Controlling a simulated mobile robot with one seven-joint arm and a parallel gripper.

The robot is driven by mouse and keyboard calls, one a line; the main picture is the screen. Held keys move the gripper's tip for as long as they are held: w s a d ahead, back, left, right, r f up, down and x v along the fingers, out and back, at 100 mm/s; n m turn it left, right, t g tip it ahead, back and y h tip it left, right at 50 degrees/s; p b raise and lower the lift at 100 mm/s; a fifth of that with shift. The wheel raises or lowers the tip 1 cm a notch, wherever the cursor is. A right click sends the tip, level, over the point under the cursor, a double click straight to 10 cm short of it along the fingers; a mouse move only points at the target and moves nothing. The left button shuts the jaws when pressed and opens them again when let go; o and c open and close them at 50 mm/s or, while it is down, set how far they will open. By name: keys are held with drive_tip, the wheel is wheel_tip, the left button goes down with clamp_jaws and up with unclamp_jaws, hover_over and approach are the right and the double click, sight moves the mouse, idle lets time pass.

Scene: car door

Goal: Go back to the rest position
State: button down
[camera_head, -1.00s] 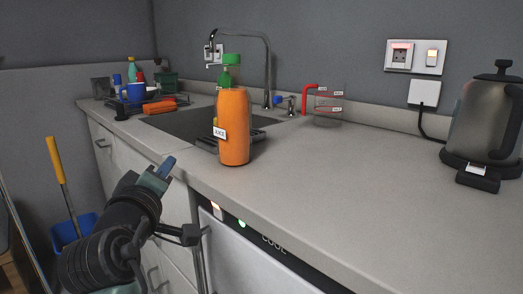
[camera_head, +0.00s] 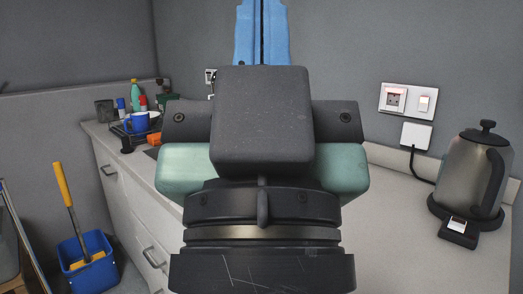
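My gripper (camera_head: 262,32) stands upright close in front of the camera, in the middle of the view. Its two blue fingers point up, lie side by side with only a thin dark line between them, and run out of the top edge. I see nothing held between them. Its dark wrist and pale green housing cover the middle of the counter, hiding the orange juice bottle, the tap and most of the sink.
The grey counter (camera_head: 400,225) runs behind my arm. A kettle (camera_head: 472,178) stands on it at the right, below a wall socket (camera_head: 395,98). At the left are a blue mug (camera_head: 137,122), a green bottle (camera_head: 135,95) and a blue bucket (camera_head: 88,262) on the floor.

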wheel_tip(320, 180, up, 26)
drive_tip(key=p, duration=2.4)
drive_tip(key=shift+r, duration=0.2)
